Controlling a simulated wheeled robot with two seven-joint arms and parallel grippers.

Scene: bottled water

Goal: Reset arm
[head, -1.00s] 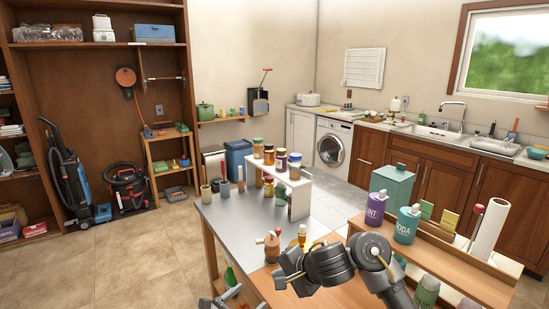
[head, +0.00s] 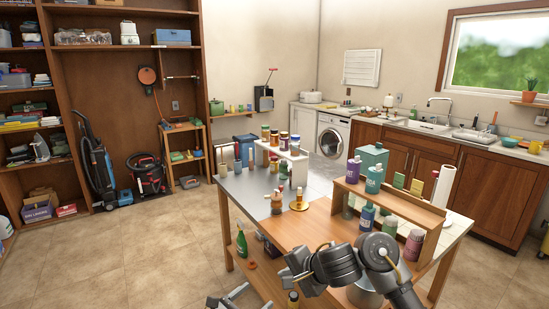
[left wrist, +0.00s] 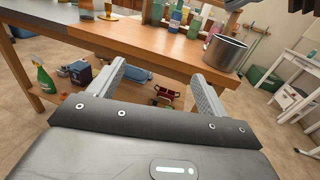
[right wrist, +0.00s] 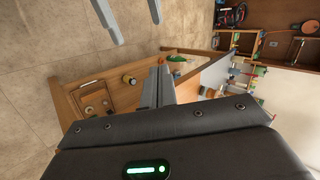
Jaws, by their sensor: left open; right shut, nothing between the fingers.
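My left gripper (head: 228,299) is at the lower edge of the head view, left of the table's near side. In the left wrist view it (left wrist: 157,85) is open and empty, with the table's wooden edge beyond its fingers. My right arm crosses the lower right of the head view in front of the table; its fingertips are not clear there. In the right wrist view my right gripper (right wrist: 162,82) is shut and empty, with the table behind it. My left gripper's open fingers (right wrist: 132,18) also show at the top of that view, apart from it.
The table (head: 300,228) carries several bottles, a white riser (head: 282,158) and a wooden shelf (head: 395,203). A steel pot (left wrist: 224,54) stands near the table's edge, partly behind my right arm in the head view. A green spray bottle (head: 242,240) is at left. Floor (head: 130,255) is clear at left.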

